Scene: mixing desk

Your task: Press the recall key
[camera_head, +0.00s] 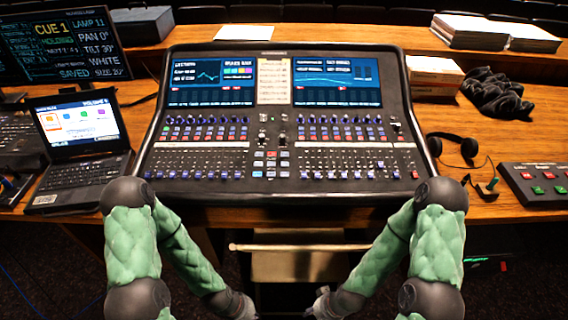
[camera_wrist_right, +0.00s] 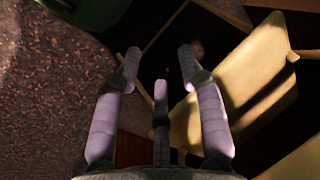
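The mixing console (camera_head: 270,180) lies on the wooden desk with two lit screens, rows of knobs, faders and small keys. A central block of small keys (camera_head: 271,164) shows red, white and blue caps. Its labels are too small to read, so I cannot tell which is the recall key. My left gripper (camera_head: 240,307) is low in front of the desk, cut by the bottom edge. My right gripper (camera_head: 322,306) is also low there, away from the console. In the right wrist view its fingers (camera_wrist_right: 160,56) are spread and empty above the floor.
A laptop (camera_head: 80,135) and a cue monitor (camera_head: 65,45) stand at the left. Headphones (camera_head: 467,147), a black cloth (camera_head: 495,95) and a box with red and green buttons (camera_head: 540,182) lie at the right. A wooden seat (camera_head: 295,262) is below the desk front.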

